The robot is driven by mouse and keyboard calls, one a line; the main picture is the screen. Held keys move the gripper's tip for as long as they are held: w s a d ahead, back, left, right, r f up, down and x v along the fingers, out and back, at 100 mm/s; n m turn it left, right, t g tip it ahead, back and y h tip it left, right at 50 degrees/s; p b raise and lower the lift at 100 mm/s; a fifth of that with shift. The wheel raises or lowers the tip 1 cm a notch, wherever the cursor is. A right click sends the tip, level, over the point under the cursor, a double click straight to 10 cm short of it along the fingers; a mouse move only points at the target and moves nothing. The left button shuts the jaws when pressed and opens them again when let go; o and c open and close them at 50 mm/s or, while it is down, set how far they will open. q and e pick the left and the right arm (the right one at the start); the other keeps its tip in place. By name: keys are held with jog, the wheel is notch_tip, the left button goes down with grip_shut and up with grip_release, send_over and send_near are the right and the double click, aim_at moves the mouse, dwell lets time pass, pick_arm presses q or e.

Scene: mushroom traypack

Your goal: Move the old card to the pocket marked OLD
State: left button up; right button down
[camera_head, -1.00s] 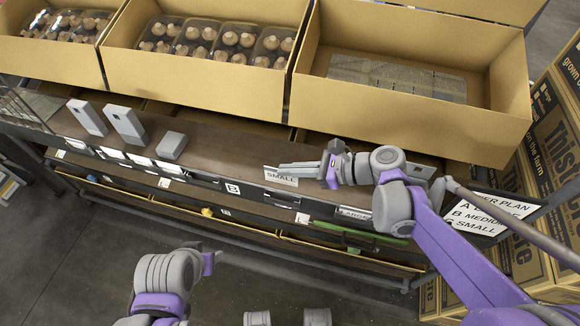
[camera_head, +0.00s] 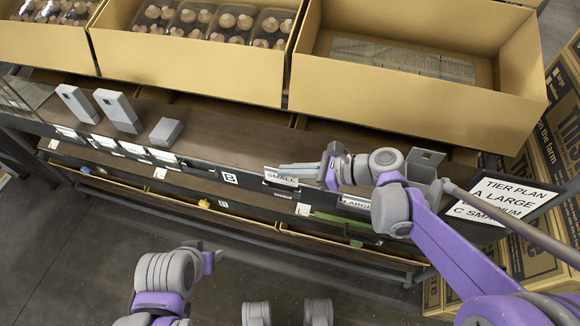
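A white card reading SMALL (camera_head: 282,178) is at the fingertips of my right gripper (camera_head: 285,169), in front of the shelf's front edge. The fingers look closed on its upper edge. Another card, reading LARGE (camera_head: 356,203), sits on the shelf front to the right and below. No marking OLD can be read in this view. A grey open-topped holder (camera_head: 424,170) stands behind my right wrist, partly hidden by it. My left gripper (camera_head: 215,252) is low over the floor, away from the shelf; its fingers are too small to judge.
Cardboard trays line the upper shelf; one (camera_head: 400,105) holds a flat grey sheet, another (camera_head: 180,60) holds packs of mushrooms. Grey devices (camera_head: 118,110) stand on the ledge at left. A tier plan sign (camera_head: 495,205) and printed cartons (camera_head: 552,150) are at right.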

aim_at(290, 185)
jog(key=shift+f+b, duration=1.25)
jog(key=shift+f, duration=0.75)
jog(key=shift+f, duration=0.2)
jog(key=c, duration=1)
grip_release()
jog(key=p+v, duration=0.1)
jog(key=v, duration=0.9)
jog(key=shift+d+r, duration=0.2)
jog(key=shift+d, duration=0.15)
jog(key=shift+s, duration=0.1)
